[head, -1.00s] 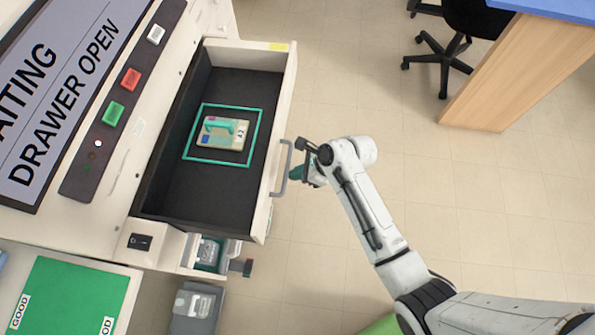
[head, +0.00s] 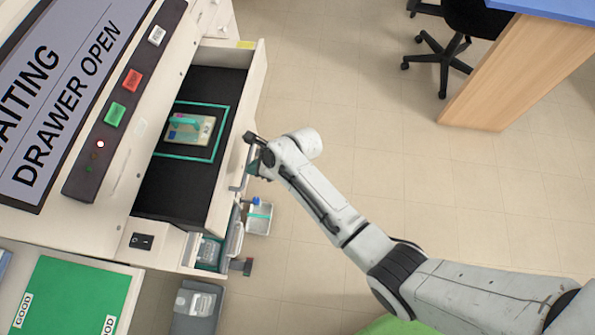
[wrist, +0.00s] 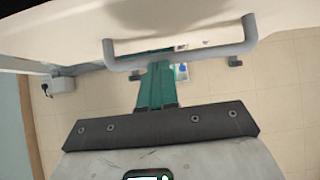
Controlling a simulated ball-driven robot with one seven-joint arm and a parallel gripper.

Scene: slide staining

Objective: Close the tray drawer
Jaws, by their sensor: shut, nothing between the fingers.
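The tray drawer (head: 236,128) is part-way out of the white machine in the head view. A tray with an A2 label (head: 191,128) lies inside a teal outline on its dark floor. The drawer's grey handle (wrist: 181,57) spans the upper part of the wrist view. My gripper (head: 254,168) is at the outer side of the drawer front, by the handle. Its teal fingers (wrist: 157,84) are shut and empty, with the tips at the handle bar. I cannot tell exactly where they touch.
The display (head: 60,85) reads "DRAWER OPEN", beside a green (head: 115,113), a red (head: 132,81) and a white button (head: 157,36). A small tray with a blue item (head: 259,215) shows below the drawer. A green mat (head: 75,305) lies front left.

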